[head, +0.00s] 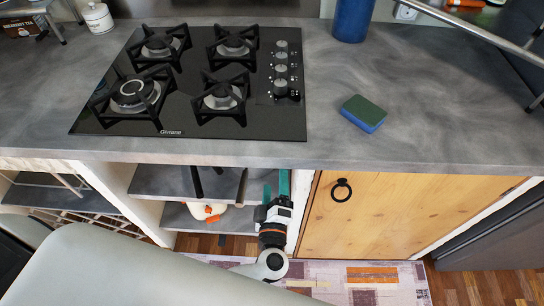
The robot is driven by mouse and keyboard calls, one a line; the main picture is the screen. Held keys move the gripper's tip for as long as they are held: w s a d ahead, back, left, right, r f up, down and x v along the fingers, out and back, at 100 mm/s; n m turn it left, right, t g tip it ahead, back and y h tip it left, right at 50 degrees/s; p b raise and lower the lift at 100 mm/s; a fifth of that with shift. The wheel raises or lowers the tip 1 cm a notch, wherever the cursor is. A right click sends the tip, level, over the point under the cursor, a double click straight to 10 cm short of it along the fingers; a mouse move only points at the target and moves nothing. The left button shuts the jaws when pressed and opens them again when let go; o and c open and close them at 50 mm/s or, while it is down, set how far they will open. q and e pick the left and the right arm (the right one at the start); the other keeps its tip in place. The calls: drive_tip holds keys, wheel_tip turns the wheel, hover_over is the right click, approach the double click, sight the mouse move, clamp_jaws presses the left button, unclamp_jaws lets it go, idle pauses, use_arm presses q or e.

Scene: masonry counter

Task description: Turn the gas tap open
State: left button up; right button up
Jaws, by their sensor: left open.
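No part is clearly recognisable as a gas tap. A black gas hob (190,125) lies in the grey counter, with a column of silver control knobs (281,68) along its right side. In the open shelves below, a whitish rounded object with orange parts (207,211) is partly hidden by the counter; I cannot tell whether a tap is on it. My left gripper (276,184) is open, its teal fingers pointing toward the shelf opening, right of that object and below the counter's front edge. It appears empty. My right gripper is out of view.
A wooden cupboard door (400,215) with a black ring handle (341,190) is right of my left gripper. On the counter (430,110) are a green and blue sponge (363,113) and a blue container (352,18). A patterned rug (375,285) lies on the floor.

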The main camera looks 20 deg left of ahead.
use_arm(q)
drive_tip(key=x, duration=0.9)
drive_tip(key=shift+w, duration=0.25)
drive_tip(key=shift+c, duration=0.4)
